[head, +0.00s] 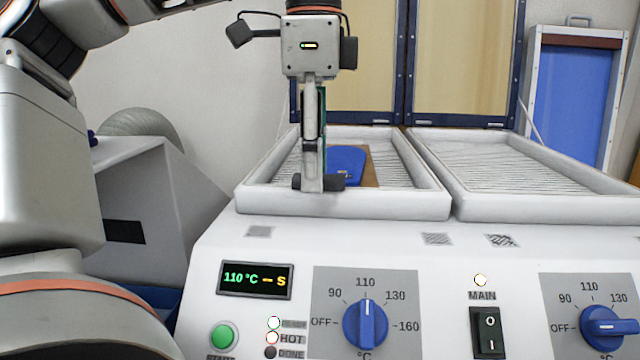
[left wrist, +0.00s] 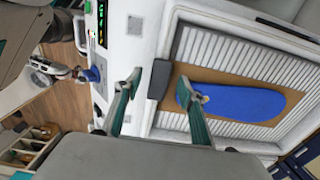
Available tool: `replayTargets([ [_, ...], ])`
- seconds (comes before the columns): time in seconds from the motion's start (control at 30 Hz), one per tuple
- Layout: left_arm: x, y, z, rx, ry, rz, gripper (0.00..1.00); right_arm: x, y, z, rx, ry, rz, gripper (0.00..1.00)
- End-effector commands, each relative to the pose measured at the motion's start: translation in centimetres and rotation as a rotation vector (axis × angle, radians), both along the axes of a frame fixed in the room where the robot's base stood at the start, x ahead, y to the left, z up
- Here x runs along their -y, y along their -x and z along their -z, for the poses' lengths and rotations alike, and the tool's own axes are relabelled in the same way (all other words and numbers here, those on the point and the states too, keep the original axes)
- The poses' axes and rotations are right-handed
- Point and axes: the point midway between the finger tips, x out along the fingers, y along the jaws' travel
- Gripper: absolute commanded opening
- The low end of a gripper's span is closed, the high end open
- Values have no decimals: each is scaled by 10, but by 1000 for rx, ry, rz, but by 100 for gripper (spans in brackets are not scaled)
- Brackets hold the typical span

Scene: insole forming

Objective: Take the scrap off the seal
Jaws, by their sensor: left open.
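The scrap (left wrist: 158,79) is a small dark grey piece on the seal, the pale rim (left wrist: 171,45) of the left heating tray. In the head view the scrap (head: 335,183) lies across the front rim (head: 400,205), partly hidden by a finger. My left gripper (head: 314,186) points down over this rim. In the left wrist view its green-sided fingers (left wrist: 160,78) are apart, one on each side of the scrap. What seems to be my right gripper (left wrist: 80,74) shows small by a blue knob in the left wrist view; its jaws are unclear.
A blue insole (head: 346,160) lies on a brown board (head: 372,168) inside the left tray, just behind the rim. The right tray (head: 490,160) is empty. Two raised lids (head: 460,60) stand behind the trays. A panel with knobs (head: 365,325) and a display is in front.

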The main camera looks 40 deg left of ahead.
Motion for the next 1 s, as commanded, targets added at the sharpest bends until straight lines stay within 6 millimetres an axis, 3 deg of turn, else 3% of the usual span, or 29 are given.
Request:
replayTargets([
  [0.27,0,0,2,3,0,0,40,0,-1,0,0,1,0,0],
  [0.43,0,0,2,2,1,0,14,0,-1,0,0,1,0,0],
  [0.83,0,0,1,2,-1,0,14,1,-1,-1,2,0,1,0],
  [1.0,0,0,-11,4,0,-1,14,0,-2,-4,5,-1,1,0],
])
